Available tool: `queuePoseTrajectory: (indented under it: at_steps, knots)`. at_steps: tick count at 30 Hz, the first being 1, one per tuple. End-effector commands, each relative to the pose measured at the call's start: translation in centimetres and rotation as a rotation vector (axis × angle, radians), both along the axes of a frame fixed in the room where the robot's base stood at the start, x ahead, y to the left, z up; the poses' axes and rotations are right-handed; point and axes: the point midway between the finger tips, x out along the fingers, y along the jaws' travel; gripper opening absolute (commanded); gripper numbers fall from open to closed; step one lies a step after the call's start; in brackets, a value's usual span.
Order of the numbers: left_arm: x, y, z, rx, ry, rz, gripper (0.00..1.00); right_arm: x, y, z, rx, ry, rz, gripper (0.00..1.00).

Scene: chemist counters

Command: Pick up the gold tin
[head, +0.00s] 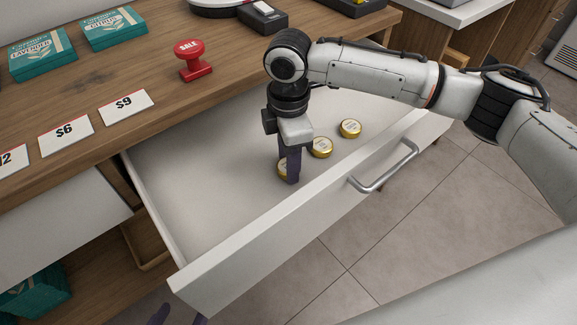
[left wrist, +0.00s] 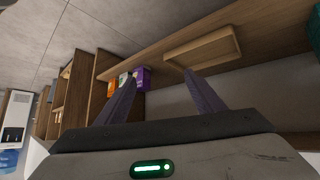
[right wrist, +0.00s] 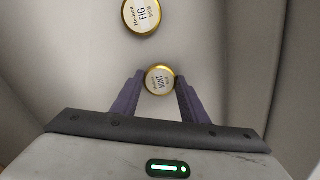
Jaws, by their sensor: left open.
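Three gold tins lie in a row in the open white drawer. The nearest gold tin (head: 282,168) is partly hidden by my right gripper (head: 289,180), which points down over it. In the right wrist view this tin (right wrist: 160,80), labelled MINT, sits between the two purple fingertips, which appear to touch both its sides. I cannot tell whether it is off the drawer floor. The far gold tin (head: 350,128) lies beyond. My left gripper (head: 180,318) is open and empty at the bottom edge.
The drawer front (head: 300,215) with its metal handle (head: 385,168) stands between the tins and the floor. The left part of the drawer is empty.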

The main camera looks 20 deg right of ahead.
Motion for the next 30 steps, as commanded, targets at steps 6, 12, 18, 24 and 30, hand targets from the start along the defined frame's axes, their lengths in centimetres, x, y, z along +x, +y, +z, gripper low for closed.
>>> queuePoseTrajectory:
  at_steps: [6,12,18,24,30]
  knots:
    - [-0.1,0.0,-0.2,0.001,0.003,0.000,0.62,0.0,0.0,0.0,0.000,0.000,0.000,0.18]
    - [-0.1,0.0,0.1,0.003,0.005,-0.001,0.62,0.1,0.0,1.3,0.002,-0.002,0.000,0.18]
    - [-0.4,0.1,0.7,0.009,0.013,-0.003,0.62,0.1,0.1,5.3,0.003,-0.004,0.000,0.18]
    - [-0.5,0.2,1.0,0.012,0.016,-0.004,0.62,0.1,0.1,8.8,0.002,-0.002,0.000,0.18]
    - [-0.2,0.1,3.3,0.011,0.008,0.000,0.62,0.0,0.1,12.3,0.001,0.000,0.000,0.18]
